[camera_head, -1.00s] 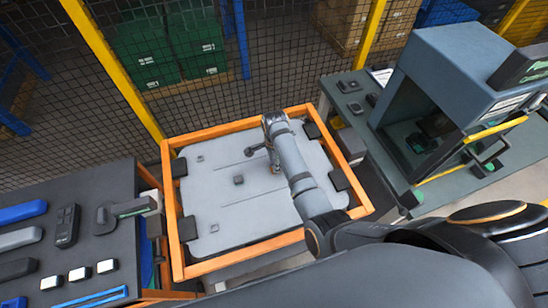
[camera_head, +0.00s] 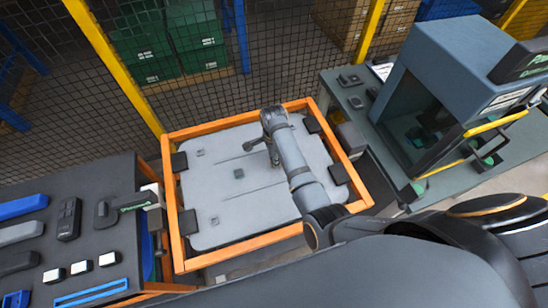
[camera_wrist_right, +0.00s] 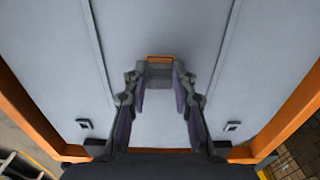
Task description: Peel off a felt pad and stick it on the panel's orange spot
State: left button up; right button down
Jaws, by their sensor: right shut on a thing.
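The pale grey panel (camera_head: 225,205) lies flat inside an orange frame. In the right wrist view, the fingers of the right gripper (camera_wrist_right: 160,92) are shut on a small grey felt pad (camera_wrist_right: 160,76). The orange spot (camera_wrist_right: 160,59) shows as a thin orange edge just beyond the pad, between the fingertips. The pad covers the rest of it. I cannot tell whether the pad touches the panel. My left gripper is not in view.
Black blocks sit along the orange frame (camera_head: 168,187). A dark table (camera_head: 85,230) with several items stands left. A grey-blue cabinet (camera_head: 440,70) stands right, and a mesh fence (camera_head: 200,90) behind.

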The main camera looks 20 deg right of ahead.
jog(key=shift+f, duration=0.65)
dwell(1.1)
dwell(0.3)
jog(key=c, duration=1)
grip_release()
